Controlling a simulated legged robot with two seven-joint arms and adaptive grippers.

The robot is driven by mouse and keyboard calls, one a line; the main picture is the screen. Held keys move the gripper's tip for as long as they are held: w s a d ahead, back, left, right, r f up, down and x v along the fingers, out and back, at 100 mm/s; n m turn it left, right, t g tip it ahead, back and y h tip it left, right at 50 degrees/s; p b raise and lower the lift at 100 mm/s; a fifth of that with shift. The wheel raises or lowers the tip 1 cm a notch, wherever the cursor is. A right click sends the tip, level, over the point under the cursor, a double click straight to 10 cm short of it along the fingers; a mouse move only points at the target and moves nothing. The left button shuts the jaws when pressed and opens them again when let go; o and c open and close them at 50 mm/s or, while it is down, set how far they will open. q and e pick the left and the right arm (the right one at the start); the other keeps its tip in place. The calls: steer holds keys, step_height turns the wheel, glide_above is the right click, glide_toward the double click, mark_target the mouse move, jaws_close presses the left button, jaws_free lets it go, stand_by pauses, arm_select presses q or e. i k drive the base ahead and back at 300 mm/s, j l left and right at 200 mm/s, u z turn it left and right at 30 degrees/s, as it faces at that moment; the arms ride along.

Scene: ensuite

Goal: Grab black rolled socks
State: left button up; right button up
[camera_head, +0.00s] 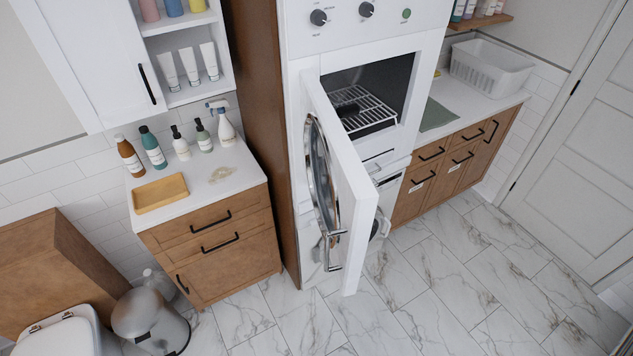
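A small dark rolled shape (348,110), which looks like the black rolled socks, lies on a wire rack (372,116) inside the open compartment of the tall white appliance unit. It sits toward the left of the rack, partly close to the open door's edge, and its details are too small to tell. The white door (352,215) with a round metal-rimmed window is swung open toward me. Neither of my grippers shows in the head view.
A wooden cabinet (222,245) with bottles and a yellow tray (160,193) stands left of the unit. A white basket (490,68) is on the right counter. A metal bin (150,320) stands at lower left. The marble floor (450,270) at front right is clear.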

mark_target(351, 109)
steer(key=l+u, duration=0.1)
steer(key=u, duration=0.25)
steer(key=i+l+u, duration=0.25)
steer(key=l, duration=0.35)
steer(key=l+u, duration=0.2)
steer(key=l, duration=0.4)
steer(key=l+u, duration=0.25)
steer(key=l, duration=0.35)
